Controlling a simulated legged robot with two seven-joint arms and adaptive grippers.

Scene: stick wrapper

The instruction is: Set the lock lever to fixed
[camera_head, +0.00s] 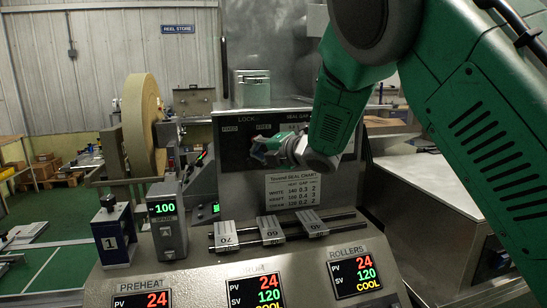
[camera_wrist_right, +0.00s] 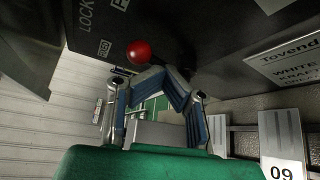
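The lock panel (camera_head: 228,150) is dark, with LOCK lettering above two small labels, the left one (camera_head: 230,129) seemingly FIXED and the right one (camera_head: 263,127) FREE. The lock lever's red ball knob (camera_wrist_right: 138,52) shows in the right wrist view, close to one boxed label (camera_wrist_right: 104,47); its shaft is hidden. In the head view my right gripper covers the lever. My right gripper (camera_head: 262,150) is in front of the panel; its blue-padded fingers (camera_wrist_right: 163,74) appear to meet at the tips, just short of the knob, holding nothing. My left gripper is out of view.
A white seal chart (camera_head: 293,189) is on the panel below my right gripper. Numbered sliders (camera_head: 270,232) sit on rails in front. A counter box (camera_head: 166,220) reading 100 and a large tan reel (camera_head: 143,122) stand to the left. Displays (camera_head: 355,274) line the sloped front.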

